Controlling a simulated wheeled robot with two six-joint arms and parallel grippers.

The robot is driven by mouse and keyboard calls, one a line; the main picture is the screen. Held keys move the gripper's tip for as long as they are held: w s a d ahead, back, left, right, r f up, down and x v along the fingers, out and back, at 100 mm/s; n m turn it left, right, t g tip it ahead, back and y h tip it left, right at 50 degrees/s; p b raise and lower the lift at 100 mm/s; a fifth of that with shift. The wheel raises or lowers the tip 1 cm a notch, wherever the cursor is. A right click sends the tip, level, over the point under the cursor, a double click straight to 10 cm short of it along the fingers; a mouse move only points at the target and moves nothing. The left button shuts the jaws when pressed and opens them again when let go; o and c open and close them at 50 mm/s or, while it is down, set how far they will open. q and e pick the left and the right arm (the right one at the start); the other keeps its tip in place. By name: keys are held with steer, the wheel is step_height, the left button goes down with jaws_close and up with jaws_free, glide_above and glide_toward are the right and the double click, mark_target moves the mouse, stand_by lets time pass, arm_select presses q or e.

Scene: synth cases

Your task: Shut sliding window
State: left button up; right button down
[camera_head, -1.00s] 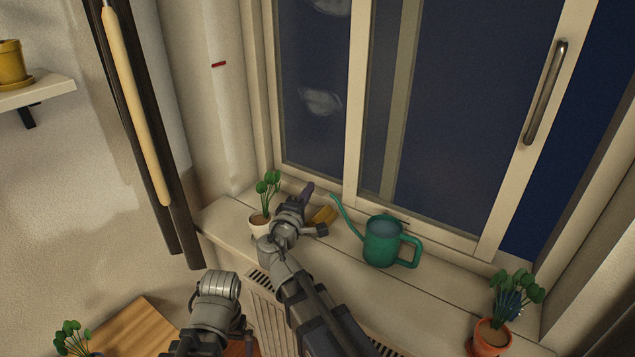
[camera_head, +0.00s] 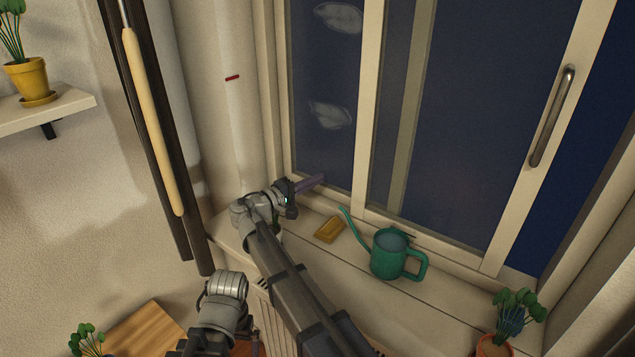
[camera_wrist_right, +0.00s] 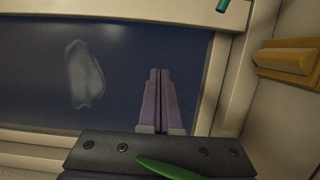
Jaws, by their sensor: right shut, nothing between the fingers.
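The sliding window pane (camera_head: 460,120) has a cream frame and an upright metal handle (camera_head: 552,116) near its right side. A dark gap (camera_head: 540,205) shows between the pane's right edge and the window frame's right jamb. My right gripper (camera_head: 322,179) is shut and empty, low at the left end of the window, far from the handle. In the right wrist view its purple fingers (camera_wrist_right: 158,75) are together in front of the dark glass. I cannot tell if the fingertips touch the glass or frame. My left gripper is not in view.
On the sill stand a green watering can (camera_head: 388,255), a yellow block (camera_head: 330,229) and a potted plant (camera_head: 515,315) at right. A green leaf (camera_wrist_right: 168,169) shows close to my right gripper. A wooden pole (camera_head: 150,120) and shelf (camera_head: 50,108) are at left.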

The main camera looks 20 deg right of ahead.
mark_target(381, 188)
steer(key=x, duration=0.7)
steer(key=shift+s+d, duration=0.4)
steer(key=shift+s, duration=0.15)
steer(key=shift+s+d, duration=0.35)
steer(key=shift+s, duration=0.25)
steer(key=shift+s+d, duration=0.45)
steer(key=shift+s, duration=0.05)
steer(key=s+d, duration=0.4)
steer(key=s, duration=0.1)
steer(key=s+d, duration=0.2)
steer(key=s, duration=0.1)
steer(key=shift+s+d, duration=0.1)
steer(key=shift+d, duration=0.05)
